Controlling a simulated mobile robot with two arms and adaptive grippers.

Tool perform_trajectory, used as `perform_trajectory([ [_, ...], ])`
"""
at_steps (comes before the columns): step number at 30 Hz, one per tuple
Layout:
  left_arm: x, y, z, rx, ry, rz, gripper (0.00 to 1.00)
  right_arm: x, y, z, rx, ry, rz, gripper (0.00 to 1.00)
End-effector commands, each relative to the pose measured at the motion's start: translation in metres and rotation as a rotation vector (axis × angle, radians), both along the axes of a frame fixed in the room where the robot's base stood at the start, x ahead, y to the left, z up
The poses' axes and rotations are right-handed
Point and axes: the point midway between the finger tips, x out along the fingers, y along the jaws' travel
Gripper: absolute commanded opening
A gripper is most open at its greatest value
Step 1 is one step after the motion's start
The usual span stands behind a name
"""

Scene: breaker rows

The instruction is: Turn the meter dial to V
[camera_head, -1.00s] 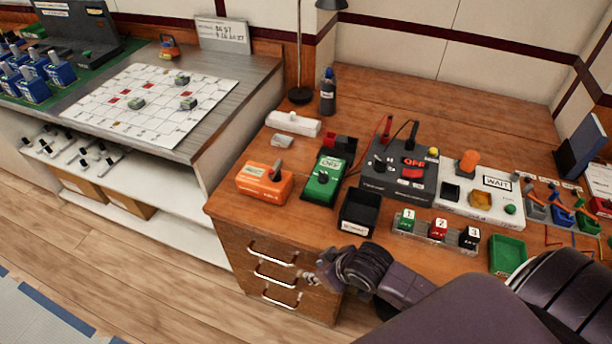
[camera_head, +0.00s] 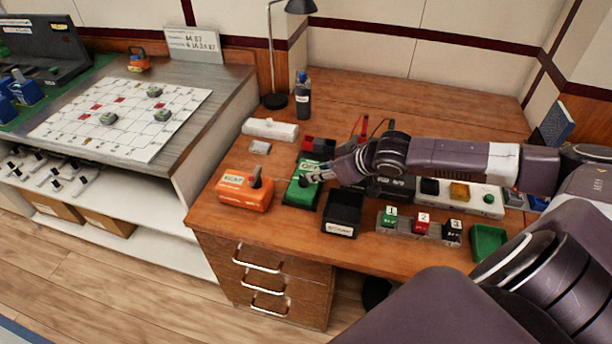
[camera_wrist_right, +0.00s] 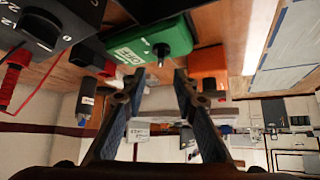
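The meter is the dark box with red and black leads on the desk; in the head view its visible edge (camera_head: 399,190) shows below my right arm, which hides most of it. In the right wrist view the dark box (camera_wrist_right: 68,14) is at the top left, with its round dial (camera_wrist_right: 40,28) and white letters partly cut off; the pointer setting cannot be told. My right gripper (camera_head: 320,172) is over the green box, left of the meter. In the right wrist view its fingers (camera_wrist_right: 157,78) are apart, with nothing between them. My left gripper is not in view.
The green box (camera_head: 301,191) with a dark knob sits under my right gripper. An orange box (camera_head: 243,194) stands left of it and a black open bin (camera_head: 342,218) in front. Numbered blocks (camera_head: 421,227) and a green tray (camera_head: 488,241) are to the right. The desk's back is clear.

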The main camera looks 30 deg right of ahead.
Motion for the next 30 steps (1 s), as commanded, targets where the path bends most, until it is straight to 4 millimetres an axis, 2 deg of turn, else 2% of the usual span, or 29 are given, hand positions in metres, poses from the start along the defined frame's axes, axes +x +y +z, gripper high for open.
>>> perform_trajectory([
  [18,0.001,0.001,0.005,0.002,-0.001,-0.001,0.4,0.049,0.01,-0.049,0.002,-0.001,0.001,0.27],
  [30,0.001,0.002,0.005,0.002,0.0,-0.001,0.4,0.053,0.011,-0.055,-0.001,0.001,0.002,0.27],
])
